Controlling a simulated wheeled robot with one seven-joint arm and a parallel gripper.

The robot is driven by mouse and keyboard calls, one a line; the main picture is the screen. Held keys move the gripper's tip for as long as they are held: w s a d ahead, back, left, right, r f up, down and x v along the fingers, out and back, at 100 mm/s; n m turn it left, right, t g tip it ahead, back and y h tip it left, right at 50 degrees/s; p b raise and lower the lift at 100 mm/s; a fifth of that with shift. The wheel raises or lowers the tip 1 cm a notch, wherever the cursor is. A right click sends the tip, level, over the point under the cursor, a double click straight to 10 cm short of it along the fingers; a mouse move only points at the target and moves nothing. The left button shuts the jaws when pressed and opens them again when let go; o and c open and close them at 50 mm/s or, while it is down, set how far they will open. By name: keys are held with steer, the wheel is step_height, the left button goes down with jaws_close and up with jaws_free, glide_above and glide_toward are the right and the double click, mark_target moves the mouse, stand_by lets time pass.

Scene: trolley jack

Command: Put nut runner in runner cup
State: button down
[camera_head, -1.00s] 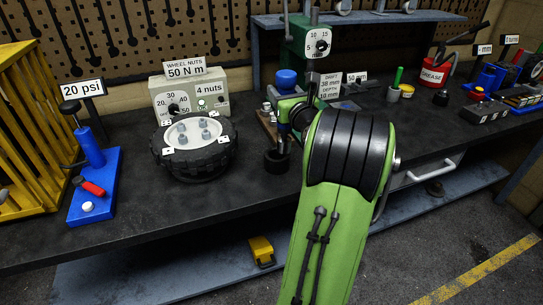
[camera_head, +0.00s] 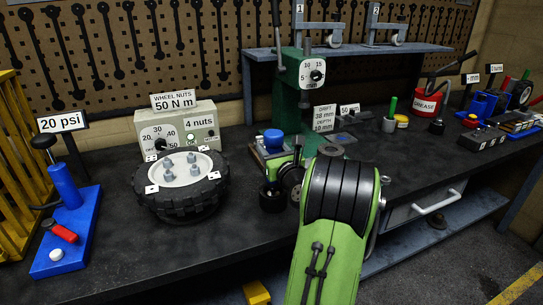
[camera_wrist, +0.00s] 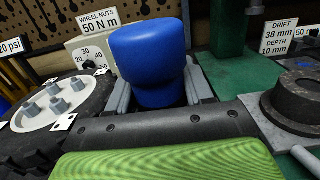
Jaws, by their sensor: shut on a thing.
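The nut runner (camera_wrist: 152,55) has a thick blue handle that stands upright between the two grey fingers of my gripper (camera_wrist: 157,90) in the wrist view. In the head view, its blue top (camera_head: 274,139) shows just left of my green arm. A black cup-shaped piece (camera_head: 271,199), which looks like the runner cup, stands on the bench below my gripper. The runner's lower end is hidden in the wrist view. I cannot tell whether it is inside the cup or just above it.
A wheel (camera_head: 180,185) with several nuts lies left of the cup, with a torque box (camera_head: 178,130) behind it. A green press (camera_head: 302,80) stands behind to the right. A blue pump (camera_head: 66,205) is at far left. Bare bench lies in front of the wheel.

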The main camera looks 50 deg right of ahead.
steer(key=shift+c, duration=2.3)
jaws_free()
steer(key=r+b+v, duration=0.1)
steer(key=b+v, duration=0.1)
steer(key=v, duration=1)
steer(key=w+a+f+n+y, duration=0.3)
steer(key=w+a+n+y, duration=0.55)
steer(key=a+n, duration=0.5)
steer(key=a+f+n+g+y, duration=0.1)
steer(key=a+f+n+g, duration=0.15)
steer(key=a+n, duration=0.4)
steer(key=a+f+n+g+y, duration=0.1)
steer(key=a+n+g+y, duration=0.15)
steer(key=a+n, duration=0.4)
steer(key=s+a+f+n+g+h, duration=0.1)
steer(key=s+a+n, duration=0.3)
steer(key=s+n, duration=0.4)
steer(key=s+a+f+n+g+h, duration=0.1)
steer(key=s+a+n+g, duration=0.3)
steer(key=s+n, duration=0.3)
steer(key=shift+s+n, duration=0.35)
steer(key=shift+s, duration=0.1)
